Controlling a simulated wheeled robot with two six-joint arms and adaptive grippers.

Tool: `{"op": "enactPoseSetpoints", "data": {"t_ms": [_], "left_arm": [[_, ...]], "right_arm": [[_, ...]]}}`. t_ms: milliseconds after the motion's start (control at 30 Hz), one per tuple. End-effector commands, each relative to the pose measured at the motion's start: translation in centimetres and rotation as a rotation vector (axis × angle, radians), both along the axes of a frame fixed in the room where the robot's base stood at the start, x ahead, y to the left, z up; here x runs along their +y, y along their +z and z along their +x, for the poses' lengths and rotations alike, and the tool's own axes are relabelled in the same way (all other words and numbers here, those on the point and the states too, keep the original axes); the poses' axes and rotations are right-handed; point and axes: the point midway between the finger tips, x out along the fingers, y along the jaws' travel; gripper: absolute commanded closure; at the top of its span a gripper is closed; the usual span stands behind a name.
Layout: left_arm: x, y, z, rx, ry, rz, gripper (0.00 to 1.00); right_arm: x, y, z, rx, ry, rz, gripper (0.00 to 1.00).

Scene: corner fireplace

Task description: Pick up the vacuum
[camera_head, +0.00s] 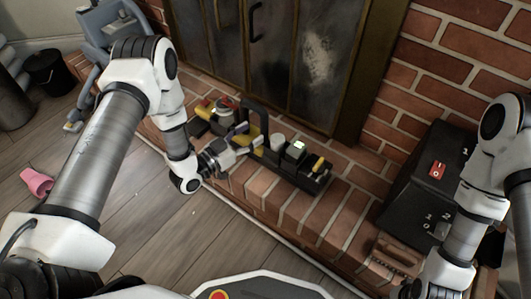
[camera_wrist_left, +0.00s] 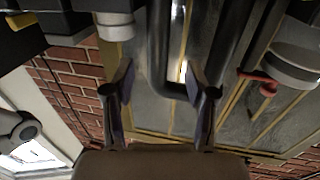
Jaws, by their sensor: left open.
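A blue-grey appliance (camera_head: 105,28), possibly the vacuum, stands at the upper left, partly hidden behind my left arm. A long black tool caddy (camera_head: 290,178) with a tall loop handle (camera_head: 262,112) sits on the brick hearth, holding yellow, white and black items. I cannot tell for sure which is the vacuum. My left gripper (camera_head: 249,137) is open at the caddy's handle. In the left wrist view the two fingers (camera_wrist_left: 160,98) are apart, with the black handle (camera_wrist_left: 157,50) showing between them. My right gripper is out of view.
A metal-doored fireplace (camera_head: 270,45) stands behind the hearth (camera_head: 325,215). A black box with a red switch (camera_head: 438,168) is at the right.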

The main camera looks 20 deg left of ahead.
Motion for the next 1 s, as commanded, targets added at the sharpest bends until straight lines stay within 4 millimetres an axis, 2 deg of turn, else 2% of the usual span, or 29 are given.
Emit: {"op": "enactPoseSetpoints", "data": {"t_ms": [233, 367, 567, 700, 733, 1000], "left_arm": [[-2.6, -0.9, 3.2, -0.002, -0.003, 0.002, 0.43], [-3.3, -0.5, 4.6, 0.000, -0.001, 0.001, 0.43], [-3.3, -0.2, 4.7, 0.002, 0.001, 0.000, 0.43], [-3.3, -0.3, 4.6, 0.003, 0.001, 0.001, 0.93], [-3.3, -0.3, 4.6, 0.003, 0.001, 0.001, 1.00], [-3.3, 0.0, 4.7, -0.003, 0.001, -0.001, 1.00]], "right_arm": [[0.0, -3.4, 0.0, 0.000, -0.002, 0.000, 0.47], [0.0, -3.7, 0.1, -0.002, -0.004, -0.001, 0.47], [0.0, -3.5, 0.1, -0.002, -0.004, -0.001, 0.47], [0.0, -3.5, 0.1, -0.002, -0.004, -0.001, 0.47], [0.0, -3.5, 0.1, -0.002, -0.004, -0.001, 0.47], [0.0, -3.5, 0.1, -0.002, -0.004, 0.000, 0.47]]}}
